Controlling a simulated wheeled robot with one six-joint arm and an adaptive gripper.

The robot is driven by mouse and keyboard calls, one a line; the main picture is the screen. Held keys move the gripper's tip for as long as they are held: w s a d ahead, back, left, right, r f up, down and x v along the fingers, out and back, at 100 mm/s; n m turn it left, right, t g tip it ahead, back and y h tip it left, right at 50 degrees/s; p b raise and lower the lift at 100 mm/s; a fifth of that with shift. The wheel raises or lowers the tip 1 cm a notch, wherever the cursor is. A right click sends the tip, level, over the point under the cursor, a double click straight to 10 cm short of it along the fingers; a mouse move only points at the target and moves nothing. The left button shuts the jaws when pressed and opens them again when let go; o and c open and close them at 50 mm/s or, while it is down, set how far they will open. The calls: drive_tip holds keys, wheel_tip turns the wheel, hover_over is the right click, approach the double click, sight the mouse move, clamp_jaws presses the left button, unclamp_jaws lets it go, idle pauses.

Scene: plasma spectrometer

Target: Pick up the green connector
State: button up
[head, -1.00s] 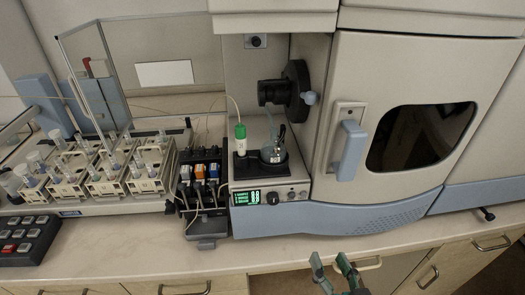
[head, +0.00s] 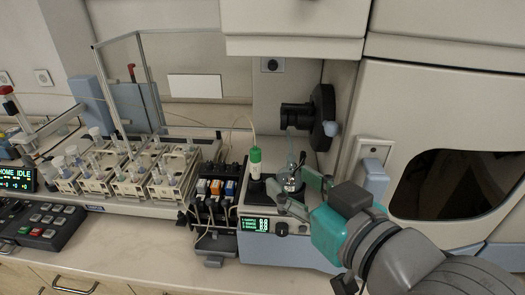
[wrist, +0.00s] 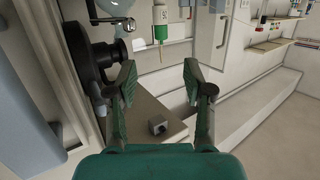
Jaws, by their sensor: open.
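The green connector (head: 255,155) is the green top part of a white upright piece on the instrument's small shelf, with a thin tube rising from it. In the wrist view the green connector (wrist: 160,33) appears near the top centre, beyond my fingertips and roughly in line with the space between them. My gripper (head: 289,184) is open and empty, to the right of the connector in the head view, overlapping the glass vessel. In the wrist view my gripper (wrist: 159,72) has its two fingers well apart, with nothing between them.
A glass vessel (head: 291,180) stands right of the connector, partly hidden by my gripper. A round black mount (head: 322,115) sits above and right; it also shows close to my left finger in the wrist view (wrist: 90,58). Sample racks (head: 125,183) and a pump (head: 211,205) are left.

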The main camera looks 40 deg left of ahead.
sight(258, 156)
drive_tip(key=shift+x, duration=5.45)
drive_tip(key=c, duration=0.8)
